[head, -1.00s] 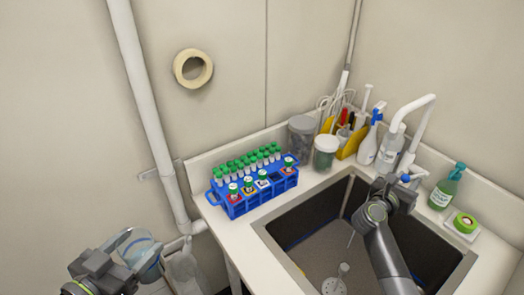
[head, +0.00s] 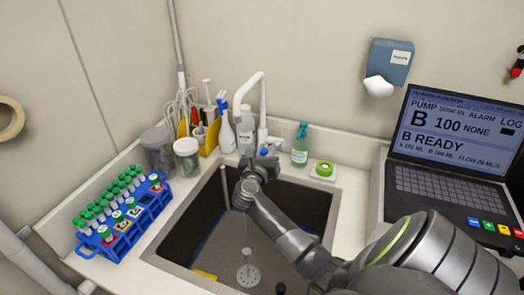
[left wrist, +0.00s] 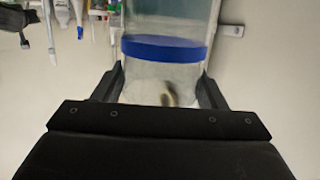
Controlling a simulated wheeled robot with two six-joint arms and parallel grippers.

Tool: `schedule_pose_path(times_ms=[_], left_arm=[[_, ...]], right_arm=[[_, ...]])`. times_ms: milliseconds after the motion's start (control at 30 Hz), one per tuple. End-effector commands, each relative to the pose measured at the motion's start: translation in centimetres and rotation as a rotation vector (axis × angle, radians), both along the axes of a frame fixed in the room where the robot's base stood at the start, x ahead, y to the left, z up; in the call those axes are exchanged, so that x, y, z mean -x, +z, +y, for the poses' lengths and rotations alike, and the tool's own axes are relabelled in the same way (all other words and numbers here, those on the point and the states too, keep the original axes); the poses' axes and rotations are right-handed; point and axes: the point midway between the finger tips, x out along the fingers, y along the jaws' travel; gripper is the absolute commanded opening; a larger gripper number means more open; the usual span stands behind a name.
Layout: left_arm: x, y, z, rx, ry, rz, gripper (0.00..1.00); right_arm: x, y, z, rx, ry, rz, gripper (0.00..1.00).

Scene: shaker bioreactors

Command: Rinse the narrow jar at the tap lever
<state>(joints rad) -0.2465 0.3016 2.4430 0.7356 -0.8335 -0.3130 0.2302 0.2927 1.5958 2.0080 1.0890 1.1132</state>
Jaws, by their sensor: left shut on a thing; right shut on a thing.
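The narrow jar (left wrist: 165,70) is clear with a blue band and fills the middle of the left wrist view. My left gripper (left wrist: 160,92) is shut on it, one finger on each side. Neither shows in the head view now. A thin pale line, perhaps water, runs down into the sink (head: 210,245) above the drain (head: 248,274).
A blue rack (head: 150,207) of green-capped tubes stands left of the sink. A laptop (head: 455,150) stands right. My right arm crosses the sink's right side.

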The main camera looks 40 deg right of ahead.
Motion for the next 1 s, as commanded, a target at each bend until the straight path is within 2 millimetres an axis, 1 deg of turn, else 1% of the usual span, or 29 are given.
schedule_pose_path(times_ms=[33, 200, 400, 533, 867, 900, 933, 1000], left_arm=[[0.0, 0.7, 0.0, 0.000, 0.000, -0.002, 0.38], [0.0, 2.9, 0.0, 0.000, 0.000, -0.002, 0.38], [0.0, 4.7, 0.0, 0.001, 0.000, -0.002, 0.38], [0.0, 5.1, 0.0, 0.001, 0.000, -0.002, 0.38], [0.0, 5.0, 0.0, 0.001, 0.000, -0.002, 0.38], [0.0, 5.0, 0.0, 0.001, 0.000, -0.002, 0.38], [0.0, 5.0, 0.0, 0.001, 0.000, -0.002, 0.38], [0.0, 5.0, 0.0, 0.001, 0.000, -0.002, 0.38]], right_arm=[[-0.1, 0.5, 0.0, -0.007, 0.001, 0.004, 0.00], [-0.3, 1.5, -0.4, -0.051, 0.001, 0.026, 0.00], [-0.4, 2.1, -0.8, -0.099, -0.001, 0.052, 0.00], [-0.5, 2.0, -0.9, -0.115, -0.001, 0.060, 0.00], [-0.6, 2.0, -1.0, -0.115, 0.000, 0.058, 0.00], [-0.6, 2.1, -1.0, -0.115, 0.000, 0.058, 0.28], [-0.6, 2.1, -1.0, -0.115, 0.000, 0.058, 0.32], [-0.6, 2.0, -0.9, -0.115, 0.000, 0.058, 0.33]])
